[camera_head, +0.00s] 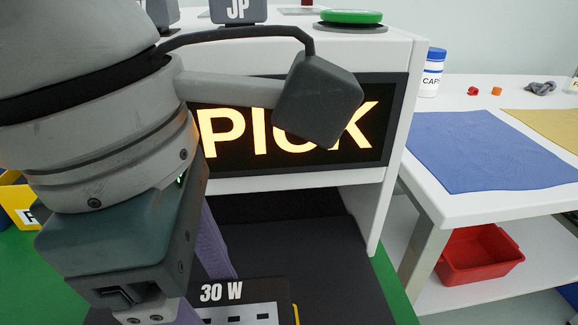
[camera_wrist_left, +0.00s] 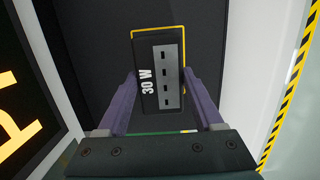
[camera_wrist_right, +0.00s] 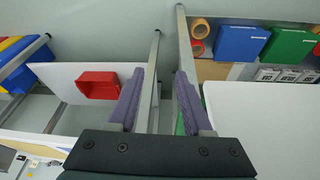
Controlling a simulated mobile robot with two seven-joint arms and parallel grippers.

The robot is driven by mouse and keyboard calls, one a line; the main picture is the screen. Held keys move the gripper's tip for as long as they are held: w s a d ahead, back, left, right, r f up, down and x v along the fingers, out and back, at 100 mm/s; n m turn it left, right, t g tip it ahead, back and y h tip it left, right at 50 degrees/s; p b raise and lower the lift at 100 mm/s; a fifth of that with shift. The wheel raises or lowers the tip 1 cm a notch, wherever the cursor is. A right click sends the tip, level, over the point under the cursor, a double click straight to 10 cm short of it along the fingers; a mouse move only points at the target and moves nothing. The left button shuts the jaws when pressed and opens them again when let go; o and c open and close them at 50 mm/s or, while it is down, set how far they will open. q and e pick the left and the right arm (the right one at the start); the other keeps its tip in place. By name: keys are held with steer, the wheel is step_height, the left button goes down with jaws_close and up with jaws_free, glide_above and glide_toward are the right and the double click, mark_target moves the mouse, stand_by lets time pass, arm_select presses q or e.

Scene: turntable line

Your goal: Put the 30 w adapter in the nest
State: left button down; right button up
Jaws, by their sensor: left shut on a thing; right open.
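The 30 W adapter (camera_head: 236,293) is a dark block with white lettering and a grey strip of dark slots. It also shows in the left wrist view (camera_wrist_left: 168,82), with a yellow line along its far and right edges. My left gripper (camera_wrist_left: 160,78) is shut on the adapter, one purple finger on each side. In the head view my left gripper (camera_head: 222,272) reaches down to it, with one finger mostly hidden. The adapter is over a dark surface in front of the lit sign. I cannot make out the nest. My right gripper (camera_wrist_right: 160,72) is open and empty.
A lit PICK sign (camera_head: 225,135) is on a white cabinet with a green button (camera_head: 351,17) on top. At the right, a white table holds a blue mat (camera_head: 485,150) and a CAPS bottle (camera_head: 432,72). A red bin (camera_head: 480,257) sits on its lower shelf.

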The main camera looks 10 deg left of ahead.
arm_select(q)
steer(key=shift+f+b, duration=0.4)
steer(key=shift+f, duration=1.8)
steer(key=shift+f, duration=0.1)
steer(key=c, duration=0.5)
jaws_free()
steer(key=shift+f, duration=0.15)
steer(key=o, duration=0.5)
steer(key=shift+c, duration=0.2)
